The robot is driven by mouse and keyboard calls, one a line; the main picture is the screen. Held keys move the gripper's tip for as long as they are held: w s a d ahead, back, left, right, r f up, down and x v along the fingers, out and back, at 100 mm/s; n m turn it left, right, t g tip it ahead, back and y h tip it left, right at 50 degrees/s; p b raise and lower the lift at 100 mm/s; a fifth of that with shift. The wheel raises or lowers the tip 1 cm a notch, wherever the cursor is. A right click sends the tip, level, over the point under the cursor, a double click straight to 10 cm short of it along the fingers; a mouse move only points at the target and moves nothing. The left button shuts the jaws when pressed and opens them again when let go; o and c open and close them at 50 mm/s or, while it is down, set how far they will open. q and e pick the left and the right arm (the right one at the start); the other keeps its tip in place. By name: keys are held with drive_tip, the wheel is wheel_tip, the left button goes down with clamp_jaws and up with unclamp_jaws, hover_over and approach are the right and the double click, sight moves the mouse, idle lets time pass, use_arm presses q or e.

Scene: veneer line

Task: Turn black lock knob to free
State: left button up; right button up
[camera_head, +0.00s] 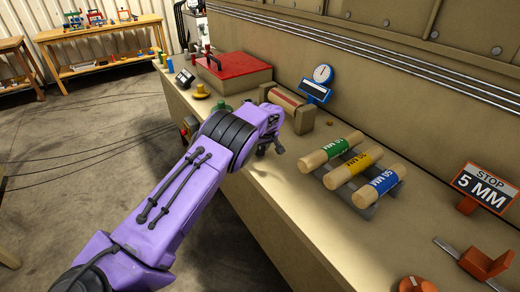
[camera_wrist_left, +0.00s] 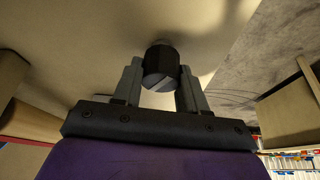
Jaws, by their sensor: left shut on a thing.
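The black lock knob (camera_wrist_left: 160,66) shows in the left wrist view, a short dark cylinder standing out from a beige surface. A paler line crosses its near face at a slant; I cannot tell which setting this marks. My left gripper (camera_head: 269,147) has its two grey fingers on either side of the knob and is shut on it. In the head view my purple left arm reaches in from the lower left to the bench, and I cannot make out the knob there. My right gripper is in neither view.
On the beige bench (camera_head: 290,195) lie rollers with green, yellow and blue bands (camera_head: 352,168). A red-lidded box (camera_head: 233,72), a dial gauge (camera_head: 320,78) and a yellow knob (camera_head: 200,90) stand farther back. A "STOP 5 MM" sign (camera_head: 484,188) and orange parts (camera_head: 485,262) are at right.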

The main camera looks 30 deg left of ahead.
use_arm(q)
drive_tip(key=n+g+b, duration=0.1)
drive_tip(key=n+b, duration=0.1)
drive_tip(key=n, duration=0.1)
drive_tip(key=shift+f, duration=0.2)
drive_tip(key=shift+n+g+y+b, duration=0.3)
drive_tip(key=shift+n+g+b, duration=0.3)
drive_tip(key=shift+n+b, duration=0.6)
drive_tip(key=shift+r+n, duration=0.2)
drive_tip(key=shift+n, duration=0.2)
drive_tip(key=o, duration=1.1)
drive_tip(key=shift+c, duration=0.2)
drive_tip(key=shift+d+r, duration=0.1)
drive_tip(key=shift+r, duration=0.25)
drive_tip(key=v, duration=0.9)
drive_tip(key=shift+r, duration=0.4)
